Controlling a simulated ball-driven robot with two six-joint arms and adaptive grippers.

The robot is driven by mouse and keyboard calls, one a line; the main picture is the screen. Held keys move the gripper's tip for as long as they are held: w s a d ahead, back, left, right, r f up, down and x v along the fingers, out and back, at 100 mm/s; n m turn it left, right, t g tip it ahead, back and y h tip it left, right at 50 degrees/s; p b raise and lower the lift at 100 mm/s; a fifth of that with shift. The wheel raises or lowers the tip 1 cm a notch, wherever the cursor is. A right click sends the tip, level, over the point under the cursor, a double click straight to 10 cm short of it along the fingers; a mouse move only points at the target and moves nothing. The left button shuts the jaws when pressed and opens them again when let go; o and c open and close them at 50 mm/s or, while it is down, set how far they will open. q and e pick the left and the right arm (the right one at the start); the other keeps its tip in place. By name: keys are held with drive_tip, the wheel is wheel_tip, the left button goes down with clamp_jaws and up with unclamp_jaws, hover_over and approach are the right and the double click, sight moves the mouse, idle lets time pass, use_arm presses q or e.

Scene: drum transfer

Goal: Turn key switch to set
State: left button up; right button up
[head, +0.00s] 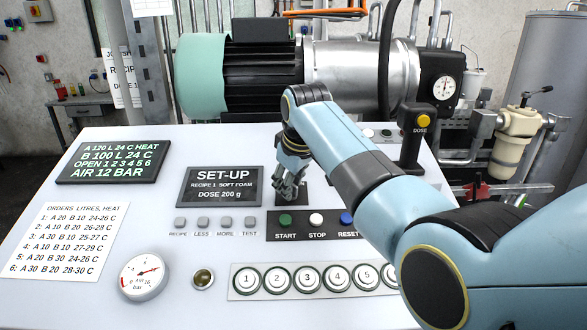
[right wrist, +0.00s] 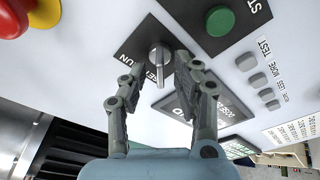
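The key switch (right wrist: 159,57) is a silver knob with a narrow grip on a black plate in the right wrist view. RUN lettering shows on the plate beside it; another label is partly visible nearer my fingers. My right gripper (right wrist: 161,70) is open, with one finger on each side of the knob and a visible gap to each. In the head view my right gripper (head: 290,182) points down over the switch's dark plate (head: 297,199) and hides the knob. My left gripper is in neither view.
A SET-UP display (head: 220,186) stands left of the gripper. The green START button (head: 285,220) and other buttons are just in front. A red and yellow stop button (right wrist: 14,18) shows in the right wrist view. A motor (head: 262,72) stands behind the panel.

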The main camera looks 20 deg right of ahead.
drive_tip(key=v, duration=1.1)
drive_tip(key=shift+f, duration=0.1)
